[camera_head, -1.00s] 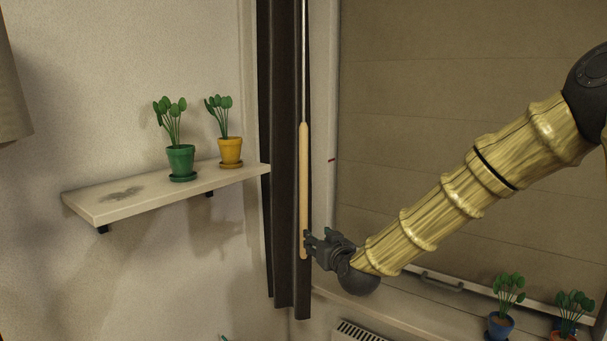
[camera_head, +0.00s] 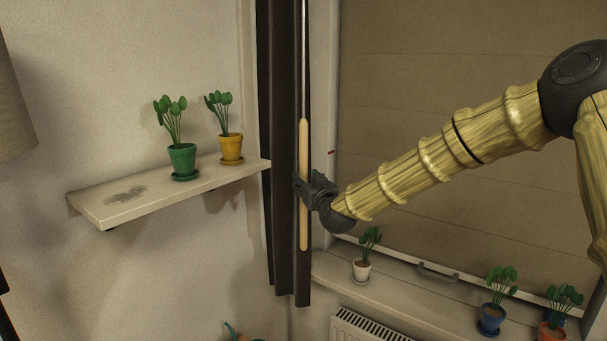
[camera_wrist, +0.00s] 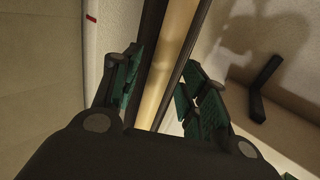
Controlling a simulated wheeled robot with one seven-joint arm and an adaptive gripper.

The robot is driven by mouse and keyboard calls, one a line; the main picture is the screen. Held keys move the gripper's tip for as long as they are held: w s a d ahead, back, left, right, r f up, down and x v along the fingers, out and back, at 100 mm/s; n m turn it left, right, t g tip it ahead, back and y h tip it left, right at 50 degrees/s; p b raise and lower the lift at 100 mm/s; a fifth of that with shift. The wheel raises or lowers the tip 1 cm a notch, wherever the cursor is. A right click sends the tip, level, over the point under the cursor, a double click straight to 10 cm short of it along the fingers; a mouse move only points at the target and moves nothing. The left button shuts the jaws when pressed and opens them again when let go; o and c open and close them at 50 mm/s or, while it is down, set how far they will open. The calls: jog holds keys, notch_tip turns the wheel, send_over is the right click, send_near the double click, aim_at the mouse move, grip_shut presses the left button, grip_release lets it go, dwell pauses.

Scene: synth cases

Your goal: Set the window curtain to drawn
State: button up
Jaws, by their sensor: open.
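The dark curtain (camera_head: 283,230) hangs bunched at the left side of the window. A pale wooden wand (camera_head: 304,228) hangs upright in front of its right edge on a thin rod. My gripper (camera_head: 305,186) is at the middle of the wand in the head view. In the wrist view, the wand (camera_wrist: 168,62) runs between the two green-padded fingers of my gripper (camera_wrist: 158,92). The fingers are open, one on each side of the wand, with a gap visible on the left. The window (camera_head: 440,130) is filled by a closed tan blind or shutter.
A shelf (camera_head: 110,209) on the left wall holds a green pot (camera_head: 182,160) and a yellow pot (camera_head: 231,148). The sill (camera_head: 400,300) bears a white pot (camera_head: 362,270), a blue pot (camera_head: 492,318) and an orange pot (camera_head: 550,333). A radiator (camera_head: 365,328) is below.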

jog(key=shift+p+x, duration=0.5)
jog(key=shift+x, duration=1.05)
grip_shut()
